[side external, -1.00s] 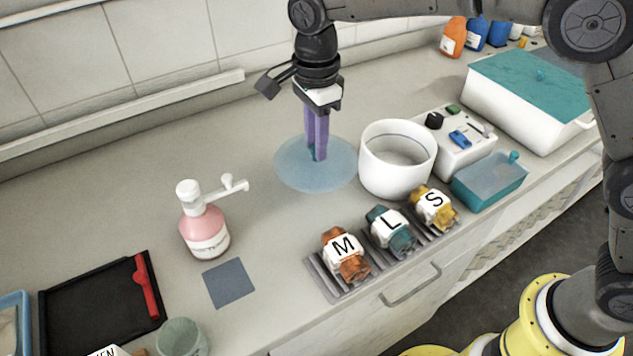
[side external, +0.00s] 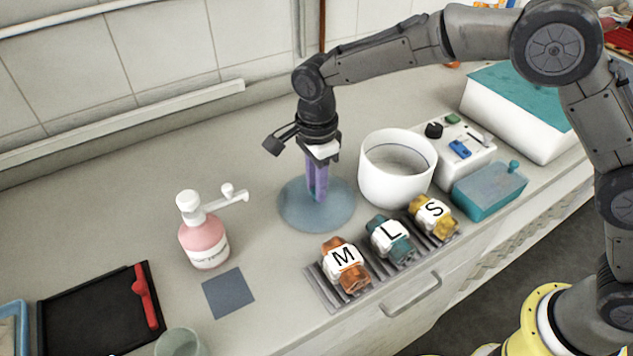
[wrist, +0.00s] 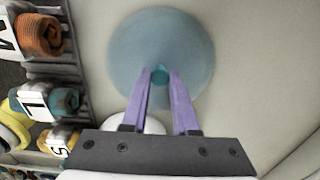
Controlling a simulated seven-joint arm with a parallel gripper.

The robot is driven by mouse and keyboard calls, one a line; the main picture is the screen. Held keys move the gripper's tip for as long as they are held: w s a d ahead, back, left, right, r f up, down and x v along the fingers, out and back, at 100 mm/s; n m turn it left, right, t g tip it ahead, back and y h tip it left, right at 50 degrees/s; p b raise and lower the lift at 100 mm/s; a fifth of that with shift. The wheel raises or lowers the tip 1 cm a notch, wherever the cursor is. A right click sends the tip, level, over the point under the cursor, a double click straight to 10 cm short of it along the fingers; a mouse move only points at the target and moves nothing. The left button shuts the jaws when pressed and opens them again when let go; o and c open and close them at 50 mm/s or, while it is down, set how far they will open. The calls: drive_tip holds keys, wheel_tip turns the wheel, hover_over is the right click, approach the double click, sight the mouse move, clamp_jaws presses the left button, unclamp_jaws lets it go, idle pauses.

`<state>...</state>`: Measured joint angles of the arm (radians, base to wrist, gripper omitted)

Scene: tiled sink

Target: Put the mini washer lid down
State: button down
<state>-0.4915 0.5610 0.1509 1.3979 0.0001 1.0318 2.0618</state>
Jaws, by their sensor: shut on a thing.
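The mini washer lid (side external: 335,214) is a round, translucent blue disc with a small teal knob. It is beside the white washer tub (side external: 397,180), to its left, at or very near the counter surface; I cannot tell whether it touches. My gripper (side external: 318,196) points down with its purple fingers shut on the lid's knob. In the wrist view the lid (wrist: 140,40) spreads out beyond the fingertips (wrist: 160,76), with the teal knob between them. The tub is open on top.
A pink pump bottle (side external: 205,243) stands left of the lid. A rack of cloths labelled M (side external: 345,265), L (side external: 391,238) and S (side external: 433,216) lies in front. A grey square (side external: 229,293) and black tray (side external: 95,312) are farther left. The counter behind the lid is clear.

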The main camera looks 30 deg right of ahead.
drive_tip(key=c, duration=0.7)
unclamp_jaws()
wheel_tip(320, 180, up, 12)
drive_tip(key=shift+r, duration=0.15)
drive_tip(key=s+d+r+n+t, duration=0.2)
drive_tip(key=s+d+r+n, duration=0.3)
drive_tip(key=d, duration=0.3)
drive_tip(key=s+d+r+n+t, duration=0.1)
drive_tip(key=s+d+r+n, duration=0.25)
drive_tip(key=s+d, duration=0.45)
drive_tip(key=s+d+f+n+t, duration=0.1)
drive_tip(key=s+d+f+n, duration=0.1)
drive_tip(key=s, duration=0.3)
drive_tip(key=s+d+f+n, duration=0.2)
drive_tip(key=s+d+n, duration=0.1)
drive_tip(key=s+n, duration=0.1)
drive_tip(key=s+d+f+n+t, duration=0.1)
drive_tip(key=s+d+f+n, duration=0.1)
drive_tip(key=s, duration=0.4)
drive_tip(key=shift+d+f+n+t, duration=0.3)
drive_tip(key=shift+d+f+n, duration=0.15)
drive_tip(key=shift+n, duration=0.3)
